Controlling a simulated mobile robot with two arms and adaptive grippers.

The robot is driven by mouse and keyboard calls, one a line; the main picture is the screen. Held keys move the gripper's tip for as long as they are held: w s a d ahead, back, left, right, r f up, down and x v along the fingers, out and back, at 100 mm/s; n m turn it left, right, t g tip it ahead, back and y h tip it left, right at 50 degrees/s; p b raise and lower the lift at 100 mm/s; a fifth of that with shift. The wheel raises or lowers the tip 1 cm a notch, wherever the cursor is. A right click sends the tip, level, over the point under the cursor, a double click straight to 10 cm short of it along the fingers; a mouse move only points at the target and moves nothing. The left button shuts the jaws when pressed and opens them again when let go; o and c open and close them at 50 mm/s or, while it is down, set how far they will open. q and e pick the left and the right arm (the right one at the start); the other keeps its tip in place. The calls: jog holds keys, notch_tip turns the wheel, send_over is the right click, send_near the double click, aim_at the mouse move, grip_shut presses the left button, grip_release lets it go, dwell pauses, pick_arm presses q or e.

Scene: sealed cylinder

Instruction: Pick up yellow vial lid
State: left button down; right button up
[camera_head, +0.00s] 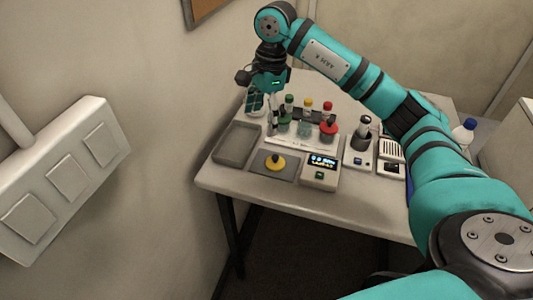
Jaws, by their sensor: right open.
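A yellow lid-like piece with a dark knob (275,163) sits on a dark square pad (289,173) near the table's front. A second, smaller yellow cap (308,103) tops a vial in the white rack (310,141), between a green-capped vial (289,99) and a red-capped vial (328,107). My right gripper (271,126) is open and points down at the rack's left end. It is behind the yellow piece on the pad and left of the yellow-capped vial. I cannot tell whether its fingers touch anything. My left gripper is out of view.
A grey tray (237,145) lies at the table's left. A small device with a lit screen (320,172) stands right of the pad. Another device holding a dark cylinder (361,140) stands farther right. My right arm spans above the table's right side. The table's front strip is clear.

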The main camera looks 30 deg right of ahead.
jog(key=d+r+h, duration=0.1)
jog(key=d+h, duration=0.1)
jog(key=d, duration=0.2)
jog(key=p, duration=0.3)
send_over(275, 156)
notch_tip(275, 156, down, 10)
jog(key=shift+w+d+f, duration=0.1)
jog(key=shift+f, duration=0.55)
jog(key=shift+f+p, duration=0.35)
jog(key=shift+p, duration=0.1)
notch_tip(275, 156, down, 4)
jog(key=shift+r+p, duration=0.15)
jog(key=shift+p, duration=0.7)
jog(key=shift+f, duration=0.45)
jog(key=c, duration=1)
